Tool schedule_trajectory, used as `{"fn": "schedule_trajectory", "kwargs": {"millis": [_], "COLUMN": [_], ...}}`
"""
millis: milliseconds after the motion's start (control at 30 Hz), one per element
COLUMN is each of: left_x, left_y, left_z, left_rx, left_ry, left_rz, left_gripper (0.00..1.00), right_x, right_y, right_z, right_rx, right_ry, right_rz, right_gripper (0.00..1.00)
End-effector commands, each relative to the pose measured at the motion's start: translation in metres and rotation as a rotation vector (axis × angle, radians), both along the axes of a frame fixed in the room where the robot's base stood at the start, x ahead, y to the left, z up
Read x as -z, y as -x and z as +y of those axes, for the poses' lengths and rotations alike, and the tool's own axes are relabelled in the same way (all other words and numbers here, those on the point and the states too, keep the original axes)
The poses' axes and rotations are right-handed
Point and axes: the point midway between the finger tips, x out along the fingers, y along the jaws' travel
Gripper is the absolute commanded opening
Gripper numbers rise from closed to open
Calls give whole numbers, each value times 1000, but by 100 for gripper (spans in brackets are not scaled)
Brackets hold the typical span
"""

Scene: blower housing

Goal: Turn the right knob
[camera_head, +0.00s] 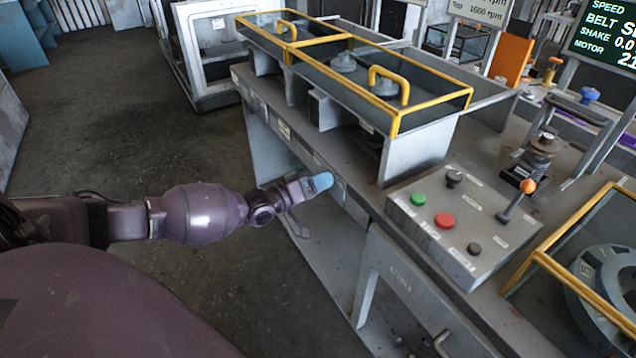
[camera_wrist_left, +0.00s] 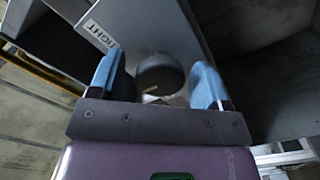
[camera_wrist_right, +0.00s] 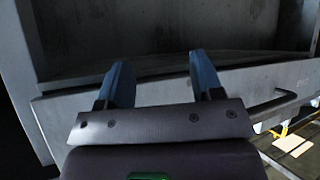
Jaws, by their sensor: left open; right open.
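A dark round knob (camera_wrist_left: 160,75) with a pale pointer mark shows in the left wrist view. It sits on a grey panel beside a white label (camera_wrist_left: 100,36) whose visible letters read "IGHT". My left gripper (camera_wrist_left: 158,84) is open, with one blue finger on each side of the knob and a visible gap on both sides. In the head view my left gripper (camera_head: 312,188) is at the bench's front edge; the knob cannot be made out there. My right gripper (camera_wrist_right: 160,84) is open and empty in the right wrist view, facing a grey cabinet front.
The grey bench carries a yellow-framed guard (camera_head: 350,62) and a sloped control box (camera_head: 462,222) with green and red buttons and an orange-tipped lever. A second yellow-framed cover (camera_head: 545,262) stands at right. A dark handle (camera_wrist_right: 272,102) is right of my right gripper. The floor at left is clear.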

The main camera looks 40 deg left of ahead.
Motion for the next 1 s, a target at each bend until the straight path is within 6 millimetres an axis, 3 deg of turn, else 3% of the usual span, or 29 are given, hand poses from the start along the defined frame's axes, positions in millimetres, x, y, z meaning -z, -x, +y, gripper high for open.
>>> {"fn": "schedule_trajectory", "kwargs": {"millis": [67,367,667,1000], "left_x": [0,0,-1,-2], "left_y": [0,0,0,0], "left_z": [0,0,1,0], "left_rx": [0,0,-1,-2], "left_ry": [0,0,-33,-233], "left_rz": [0,0,-14,-99], "left_gripper": [68,22,22,22], "right_x": [0,0,-2,-9], "right_y": [0,1,1,0], "right_z": [1,2,1,-2], "right_rx": [4,7,3,-1], "right_ry": [-3,-8,-3,5], "right_rz": [0,1,-2,-11], "right_gripper": [60,60,60,60]}}
